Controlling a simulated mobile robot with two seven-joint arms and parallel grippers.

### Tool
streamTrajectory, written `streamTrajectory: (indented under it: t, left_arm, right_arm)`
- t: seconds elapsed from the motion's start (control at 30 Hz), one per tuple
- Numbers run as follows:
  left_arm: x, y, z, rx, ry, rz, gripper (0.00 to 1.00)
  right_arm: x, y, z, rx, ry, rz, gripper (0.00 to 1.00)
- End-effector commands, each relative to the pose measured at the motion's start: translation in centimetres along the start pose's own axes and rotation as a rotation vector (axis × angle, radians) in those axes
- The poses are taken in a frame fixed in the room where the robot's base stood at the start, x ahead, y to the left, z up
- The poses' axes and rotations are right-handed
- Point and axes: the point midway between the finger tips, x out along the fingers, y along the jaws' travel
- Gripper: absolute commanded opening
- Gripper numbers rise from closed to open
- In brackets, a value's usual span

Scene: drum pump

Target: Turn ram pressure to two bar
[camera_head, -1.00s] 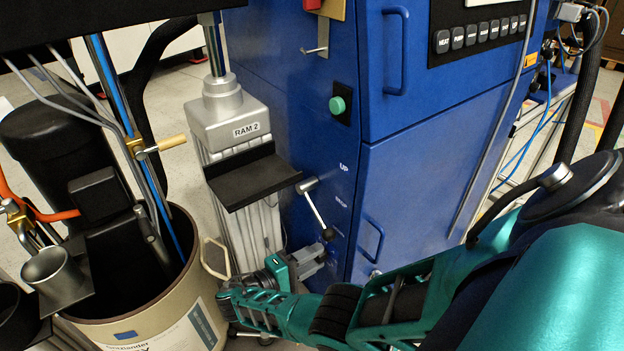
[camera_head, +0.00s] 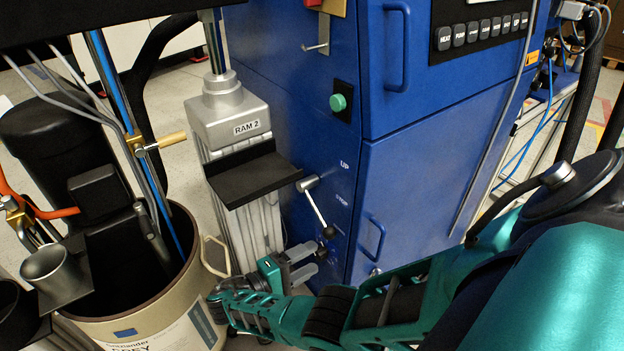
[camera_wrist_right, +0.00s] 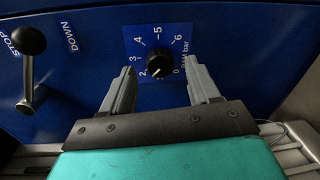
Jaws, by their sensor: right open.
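The ram pressure knob (camera_wrist_right: 160,66) is a small black dial on a blue square scale plate (camera_wrist_right: 141,42) with white numbers and the word "bar". Its white pointer mark appears to face the lower left, near the 2, but it is small. My right gripper (camera_wrist_right: 161,84) is open, with one grey finger on each side below the knob; I cannot tell whether either touches it. In the head view my right gripper (camera_head: 306,262) is low against the blue cabinet (camera_head: 420,165), and the knob cannot be made out there. My left gripper is not in view.
A lever (camera_head: 317,207) with a black ball end stands on the cabinet just above my right gripper. It also shows left of the fingers in the wrist view (camera_wrist_right: 30,42). The RAM 2 column (camera_head: 235,120) and an open drum (camera_head: 150,318) stand to the left.

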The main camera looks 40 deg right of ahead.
Motion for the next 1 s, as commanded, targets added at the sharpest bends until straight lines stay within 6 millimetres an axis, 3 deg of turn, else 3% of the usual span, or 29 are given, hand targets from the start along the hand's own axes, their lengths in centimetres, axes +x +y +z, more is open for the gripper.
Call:
streamTrajectory:
  t: [0.13, 0.33, 1.0]
  left_arm:
    - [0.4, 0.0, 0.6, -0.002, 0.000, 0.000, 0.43]
    - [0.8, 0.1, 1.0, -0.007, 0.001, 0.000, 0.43]
    - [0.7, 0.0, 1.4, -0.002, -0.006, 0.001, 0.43]
  right_arm:
    - [-2.8, -0.2, -0.1, 0.000, 0.003, -0.002, 0.61]
    - [-5.2, -0.1, 0.0, 0.000, 0.001, 0.001, 0.61]
    - [-5.6, 0.0, 0.0, 0.000, 0.000, 0.001, 0.61]
